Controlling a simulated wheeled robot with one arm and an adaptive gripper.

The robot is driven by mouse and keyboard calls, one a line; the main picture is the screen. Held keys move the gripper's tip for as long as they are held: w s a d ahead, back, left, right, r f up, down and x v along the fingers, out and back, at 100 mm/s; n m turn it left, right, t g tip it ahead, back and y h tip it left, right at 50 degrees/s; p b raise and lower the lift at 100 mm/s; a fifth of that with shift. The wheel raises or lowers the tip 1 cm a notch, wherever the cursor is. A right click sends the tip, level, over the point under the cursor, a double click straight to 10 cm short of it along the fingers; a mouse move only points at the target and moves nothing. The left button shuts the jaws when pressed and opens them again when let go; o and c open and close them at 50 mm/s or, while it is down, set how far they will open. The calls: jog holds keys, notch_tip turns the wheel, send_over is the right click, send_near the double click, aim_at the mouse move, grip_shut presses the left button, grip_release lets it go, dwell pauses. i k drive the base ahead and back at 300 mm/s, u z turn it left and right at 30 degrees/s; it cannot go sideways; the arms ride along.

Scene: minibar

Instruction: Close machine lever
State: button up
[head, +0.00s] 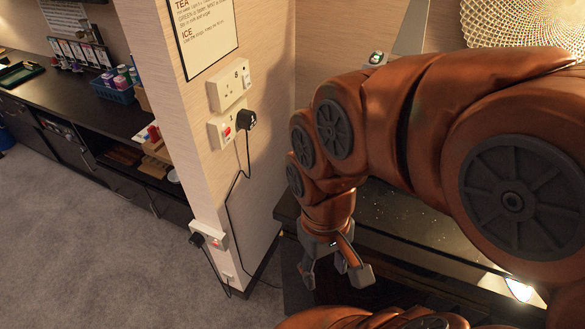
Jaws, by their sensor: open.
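No machine lever can be made out in the head view. My gripper (335,268) points down at the lower middle, with its grey fingers spread and nothing seen between them. It is in front of the dark counter (388,217), near its left end. My orange-brown arm hides much of the right side, including most of the counter top. A small shiny metal part (376,57) and a grey upright piece (411,28) show above the arm; I cannot tell whether they belong to the machine.
A wall end with sockets (229,86) and a black plug with cable (246,119) stands left of my gripper. A patterned gold dish-like object (522,22) is at the upper right. Another dark counter (70,93) with a blue basket (113,90) is far left. Carpet (90,240) is clear at lower left.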

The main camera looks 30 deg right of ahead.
aim_at(411, 38)
jog(key=u, duration=0.2)
jog(key=k, duration=0.9)
jog(key=z, duration=1.5)
jog(key=i, duration=0.5)
jog(key=z, duration=0.05)
